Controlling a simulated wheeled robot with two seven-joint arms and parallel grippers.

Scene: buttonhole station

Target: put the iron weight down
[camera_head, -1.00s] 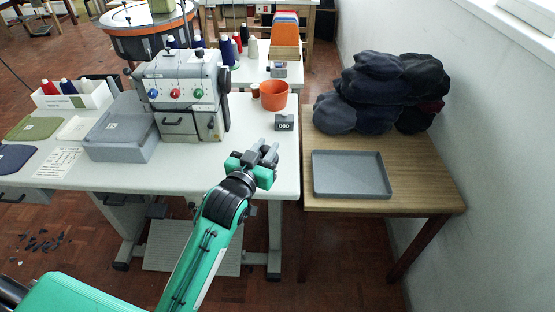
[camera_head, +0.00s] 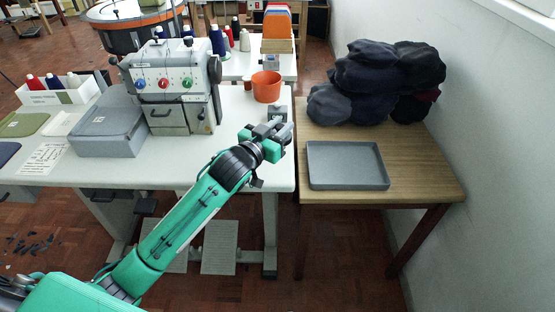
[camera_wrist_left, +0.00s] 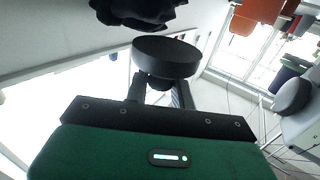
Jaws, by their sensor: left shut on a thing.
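The iron weight (camera_wrist_left: 166,57) shows in the left wrist view as a dark round disc between my fingers. My left gripper (camera_head: 272,131) is shut on it, over the right end of the white sewing table (camera_head: 240,172). In the head view I cannot make out the weight clearly among the dark fingers. My right gripper is in neither view.
A grey tray (camera_head: 346,184) lies empty on the wooden table (camera_head: 425,185), right of my gripper. Dark caps (camera_head: 375,78) are piled behind it. The sewing machine (camera_head: 178,88) is left.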

